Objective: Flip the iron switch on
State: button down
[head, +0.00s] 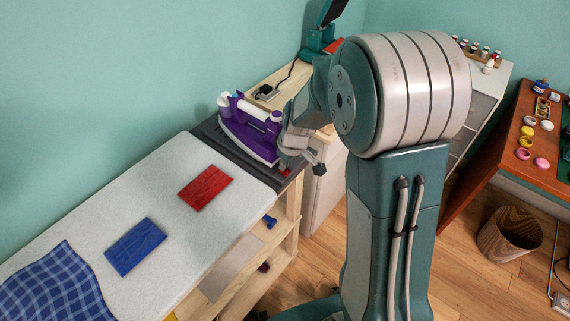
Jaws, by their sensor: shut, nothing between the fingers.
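A purple and white iron (249,125) stands on the dark grey rest at the end of the white ironing board. My gripper (297,165) is just to the right of the iron, low over the near right corner of the dark rest (256,171). It is shut with nothing held. A small red part (285,172), perhaps the switch, shows right below my gripper. My gripper partly hides it, so I cannot tell its position or whether my fingers touch it.
Red (205,188) and blue (135,246) patches and blue checked cloth (60,285) lie on the ironing board (170,190). A wooden cabinet with a plug and cable (268,92) stands behind.

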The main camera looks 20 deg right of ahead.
jog(key=shift+r, duration=0.1)
jog(key=shift+r, duration=0.4)
jog(key=v, duration=0.3)
jog(key=shift+w+a+r, duration=0.1)
jog(key=shift+w+a, duration=0.15)
jog(key=s+d+r, duration=0.3)
jog(key=s+r, duration=0.1)
jog(key=r, duration=0.4)
jog(key=shift+r, duration=0.35)
jog(key=shift+d, duration=0.1)
